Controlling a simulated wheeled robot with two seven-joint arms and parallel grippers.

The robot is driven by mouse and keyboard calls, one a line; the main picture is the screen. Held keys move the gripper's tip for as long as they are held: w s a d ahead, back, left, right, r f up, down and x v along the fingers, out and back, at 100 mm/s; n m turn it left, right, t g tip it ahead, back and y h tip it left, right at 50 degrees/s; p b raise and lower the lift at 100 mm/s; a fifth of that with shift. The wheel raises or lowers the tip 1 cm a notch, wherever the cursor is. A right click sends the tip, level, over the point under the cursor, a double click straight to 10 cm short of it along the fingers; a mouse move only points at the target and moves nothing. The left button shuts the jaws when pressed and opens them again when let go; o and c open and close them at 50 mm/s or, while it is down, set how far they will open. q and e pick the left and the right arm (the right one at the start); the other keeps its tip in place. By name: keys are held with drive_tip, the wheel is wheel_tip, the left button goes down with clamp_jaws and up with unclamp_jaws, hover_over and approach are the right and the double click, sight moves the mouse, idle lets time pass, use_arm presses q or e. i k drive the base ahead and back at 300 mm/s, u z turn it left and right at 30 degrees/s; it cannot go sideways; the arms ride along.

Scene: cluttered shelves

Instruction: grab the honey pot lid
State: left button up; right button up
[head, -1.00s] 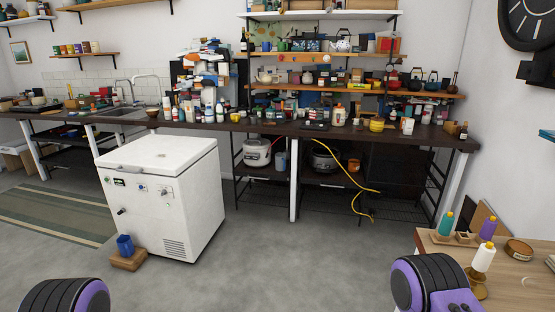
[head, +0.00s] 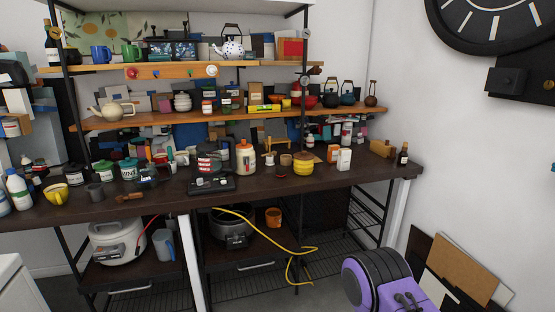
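A round yellow ribbed pot (head: 303,166), which looks like the honey pot, stands on the dark countertop right of centre. Its top, where a lid would sit (head: 303,156), is small, and I cannot clearly make out the lid's edge. A small dark red-brown jar (head: 282,169) stands just left of it, and white and orange boxes stand to its right. Neither of my grippers is in view. Only a purple and black part of my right arm shows at the lower right, well in front of the counter.
The long dark countertop (head: 250,186) is crowded with jars, bottles and a black tray (head: 211,185). A wooden shelf (head: 200,116) hangs above it. A yellow cable (head: 292,268) hangs below. Boards (head: 460,268) lean on the right wall. A white chest edge (head: 18,285) is at lower left.

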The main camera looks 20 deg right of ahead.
sight(304, 155)
drive_tip(key=z, duration=0.55)
drive_tip(key=i, duration=2)
drive_tip(key=z, duration=0.6)
